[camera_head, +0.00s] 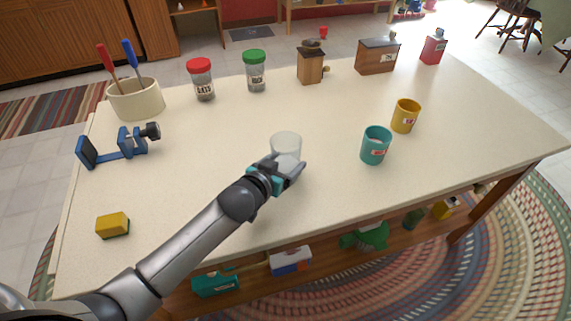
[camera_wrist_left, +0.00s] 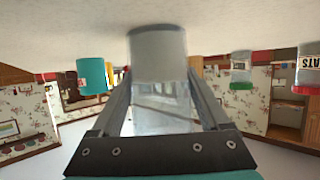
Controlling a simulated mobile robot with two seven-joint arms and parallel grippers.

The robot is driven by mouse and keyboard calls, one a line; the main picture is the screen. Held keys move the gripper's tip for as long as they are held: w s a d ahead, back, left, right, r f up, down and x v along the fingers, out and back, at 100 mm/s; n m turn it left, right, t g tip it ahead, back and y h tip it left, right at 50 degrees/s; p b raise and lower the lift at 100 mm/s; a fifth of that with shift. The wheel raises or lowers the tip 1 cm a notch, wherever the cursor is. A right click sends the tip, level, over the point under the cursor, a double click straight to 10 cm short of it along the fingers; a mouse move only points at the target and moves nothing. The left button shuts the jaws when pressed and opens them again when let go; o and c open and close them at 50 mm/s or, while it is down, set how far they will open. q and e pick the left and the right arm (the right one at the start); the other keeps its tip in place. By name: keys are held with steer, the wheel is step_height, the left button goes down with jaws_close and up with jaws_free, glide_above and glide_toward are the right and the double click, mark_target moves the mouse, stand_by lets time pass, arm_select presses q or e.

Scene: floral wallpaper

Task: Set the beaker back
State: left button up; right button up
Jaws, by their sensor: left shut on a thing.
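The beaker (camera_head: 286,144) is a clear, whitish glass near the middle of the table, towards its front edge. My left gripper (camera_head: 284,164) is shut on it, with a finger on each side of its lower part. In the left wrist view the beaker (camera_wrist_left: 158,62) stands between the two fingers, and the picture is upside down. The beaker looks upright and at or very near the tabletop; I cannot tell whether it touches. My right gripper is not in view.
The table (camera_head: 225,130) is clear around the beaker. A teal mug (camera_head: 375,146) and a yellow mug (camera_head: 405,116) stand to the right. A blue clamp (camera_head: 130,143) and a yellow sponge (camera_head: 112,225) lie left. Red-lidded (camera_head: 201,80) and green-lidded (camera_head: 255,72) jars stand behind.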

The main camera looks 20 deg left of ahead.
arm_select(q)
steer(key=shift+r, duration=0.15)
steer(key=o, duration=1.3)
steer(key=shift+f, duration=0.2)
steer(key=shift+o, duration=1.3)
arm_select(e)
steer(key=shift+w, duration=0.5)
arm_select(q)
steer(key=shift+r, duration=0.1)
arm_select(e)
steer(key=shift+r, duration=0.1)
